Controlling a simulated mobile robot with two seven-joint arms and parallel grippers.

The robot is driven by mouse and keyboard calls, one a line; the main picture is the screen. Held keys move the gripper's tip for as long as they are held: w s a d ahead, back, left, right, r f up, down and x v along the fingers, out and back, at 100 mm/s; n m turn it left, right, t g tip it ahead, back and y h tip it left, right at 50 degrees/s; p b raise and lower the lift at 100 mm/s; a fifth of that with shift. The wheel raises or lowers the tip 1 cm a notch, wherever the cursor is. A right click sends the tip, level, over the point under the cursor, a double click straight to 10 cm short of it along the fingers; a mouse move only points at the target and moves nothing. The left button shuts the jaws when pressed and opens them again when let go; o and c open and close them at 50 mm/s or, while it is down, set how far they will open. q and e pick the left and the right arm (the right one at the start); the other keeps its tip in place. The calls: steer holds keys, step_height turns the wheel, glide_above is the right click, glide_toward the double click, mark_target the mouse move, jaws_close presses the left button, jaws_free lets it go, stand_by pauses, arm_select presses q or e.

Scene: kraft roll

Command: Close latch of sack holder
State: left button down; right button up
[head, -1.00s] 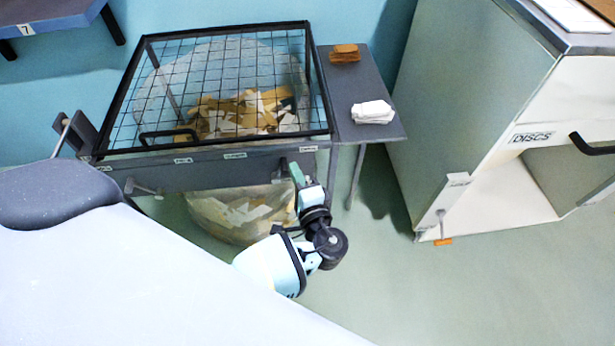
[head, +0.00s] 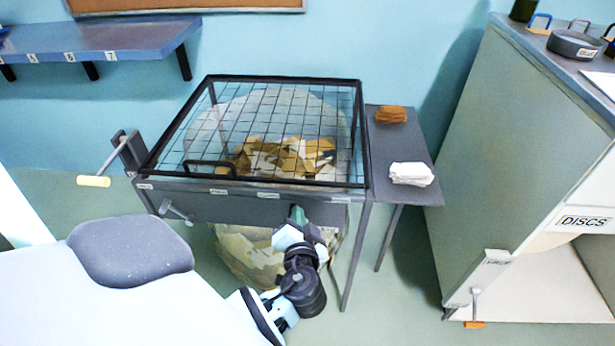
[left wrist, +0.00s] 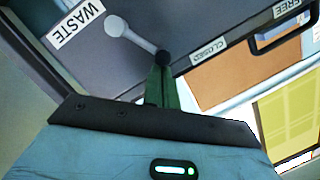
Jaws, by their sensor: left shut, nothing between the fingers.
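The sack holder (head: 160,160) has a wire mesh lid lying down over a sack of paper scraps, and a grey front panel with small labels. In the left wrist view its latch (left wrist: 138,42) is a light grey lever with a round grey end near the WASTE label and a dark round end toward the CLOSED label. My left gripper (head: 297,213) is in front of the panel, right of its middle. In the left wrist view its green fingers (left wrist: 162,78) are shut and empty, their tips at the lever's dark end; contact cannot be told. My right gripper is not in view.
A side shelf (head: 412,150) right of the holder carries brown and white folded stacks. A crank with a pale handle (head: 94,181) sticks out at the left. A DISCS cabinet (head: 520,190) stands at the right. Open floor lies between.

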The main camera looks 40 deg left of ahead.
arm_select(q)
steer(key=shift+s+a+f+n+h+b, duration=0.25)
steer(key=shift+s+a+n+h+b, duration=0.3)
steer(key=shift+n, duration=0.45)
steer(key=shift+w+a, duration=0.1)
steer(key=shift+r, duration=0.15)
